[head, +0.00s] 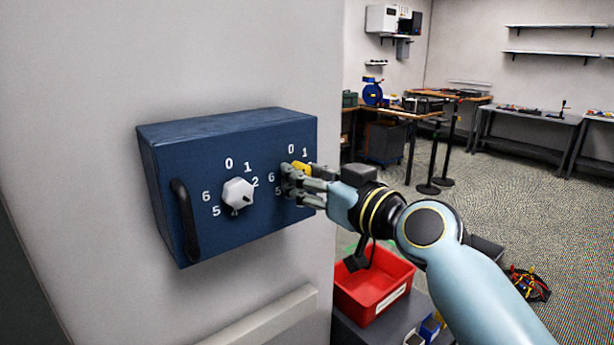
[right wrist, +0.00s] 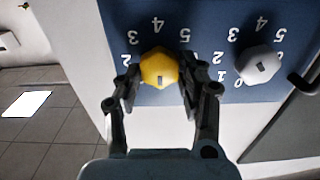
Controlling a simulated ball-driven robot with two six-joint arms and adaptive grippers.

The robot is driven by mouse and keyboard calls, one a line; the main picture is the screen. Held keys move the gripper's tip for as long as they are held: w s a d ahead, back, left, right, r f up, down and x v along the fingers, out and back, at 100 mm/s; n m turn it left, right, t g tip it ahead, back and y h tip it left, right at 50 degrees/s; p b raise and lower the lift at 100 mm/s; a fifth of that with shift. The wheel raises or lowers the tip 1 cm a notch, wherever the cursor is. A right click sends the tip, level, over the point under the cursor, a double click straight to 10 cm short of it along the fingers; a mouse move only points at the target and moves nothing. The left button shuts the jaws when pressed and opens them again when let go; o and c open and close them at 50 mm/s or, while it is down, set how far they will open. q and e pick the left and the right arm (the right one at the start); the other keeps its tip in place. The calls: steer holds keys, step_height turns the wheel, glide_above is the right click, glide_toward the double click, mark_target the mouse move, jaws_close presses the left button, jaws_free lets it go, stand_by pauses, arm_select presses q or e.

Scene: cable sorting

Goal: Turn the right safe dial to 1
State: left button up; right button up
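The blue safe (head: 235,180) is fixed to the wall at the left of the head view. Its right dial (right wrist: 159,68) is yellow and shows from the front in the right wrist view, with a dark mark towards the lower edge of its face. It also shows partly behind my fingers in the head view (head: 302,167). My right gripper (right wrist: 160,85) has a finger on each side of this dial, seemingly touching it. The fingers hide some of its numbers; 0 and 1 show above it in the head view. My left gripper is out of view.
The white left dial (head: 237,195) sits beside the yellow one, clear of my fingers. A black handle (head: 185,220) is on the safe's left. A red bin (head: 373,285) stands below my right arm. Workbenches (head: 530,130) line the back of the room.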

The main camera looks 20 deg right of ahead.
steer(key=c, duration=0.4)
steer(key=shift+m, duration=0.3)
steer(key=shift+d+m+p, duration=0.15)
steer(key=shift+m+p, duration=0.65)
steer(key=shift+m, duration=3.2)
steer(key=o, duration=1.1)
steer(key=shift+f, duration=0.1)
